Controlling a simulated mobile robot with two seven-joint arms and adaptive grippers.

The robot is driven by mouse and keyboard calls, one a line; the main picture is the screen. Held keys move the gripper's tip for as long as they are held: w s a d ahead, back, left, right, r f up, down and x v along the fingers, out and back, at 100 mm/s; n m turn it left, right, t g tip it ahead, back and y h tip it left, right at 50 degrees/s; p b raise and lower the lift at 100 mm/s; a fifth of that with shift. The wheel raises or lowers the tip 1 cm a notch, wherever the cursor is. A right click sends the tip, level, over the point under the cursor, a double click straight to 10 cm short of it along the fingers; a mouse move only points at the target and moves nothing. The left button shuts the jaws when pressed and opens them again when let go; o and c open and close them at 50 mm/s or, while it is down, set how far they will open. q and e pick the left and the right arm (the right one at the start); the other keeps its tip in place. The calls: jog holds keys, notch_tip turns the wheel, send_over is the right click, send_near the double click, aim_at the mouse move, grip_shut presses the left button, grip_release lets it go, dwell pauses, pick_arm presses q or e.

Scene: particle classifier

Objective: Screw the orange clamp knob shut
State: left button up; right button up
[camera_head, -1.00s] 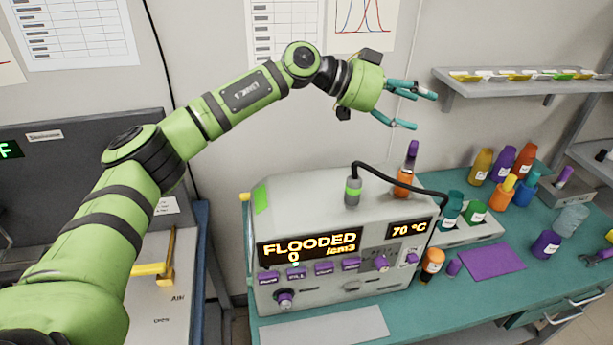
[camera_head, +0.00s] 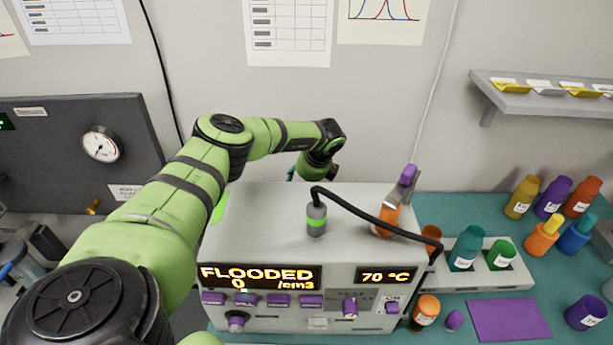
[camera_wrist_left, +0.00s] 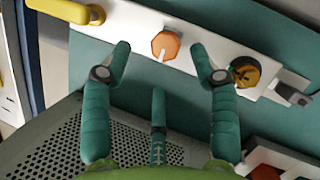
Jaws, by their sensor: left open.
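The orange clamp knob (camera_wrist_left: 166,46) is a small faceted knob with a pale slot, on a white bar in the left wrist view. My left gripper (camera_wrist_left: 160,66) is open, its teal fingers spread on either side of the knob's place in the picture and apart from it. Nothing is between the fingers. In the head view only a bit of my left gripper (camera_head: 291,174) shows behind the grey instrument (camera_head: 265,215); the knob is hidden there. My right gripper is not in view.
A brass-coloured round fitting (camera_wrist_left: 245,71) sits right of the knob, and a yellow handle (camera_wrist_left: 66,10) is at upper left. A perforated grey panel (camera_wrist_left: 60,140) lies below the fingers. The instrument's display reads FLOODED; a black cable (camera_head: 365,208) arches over its top.

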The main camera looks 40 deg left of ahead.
pick_arm(q)
jog(key=x, duration=0.3)
jog(key=shift+w+f, duration=0.1)
jog(key=shift+f, duration=0.35)
jog(key=shift+w+a+f, duration=0.1)
jog(key=shift+f, duration=0.3)
jog(key=c, duration=1.1)
jog(key=shift+r, duration=0.2)
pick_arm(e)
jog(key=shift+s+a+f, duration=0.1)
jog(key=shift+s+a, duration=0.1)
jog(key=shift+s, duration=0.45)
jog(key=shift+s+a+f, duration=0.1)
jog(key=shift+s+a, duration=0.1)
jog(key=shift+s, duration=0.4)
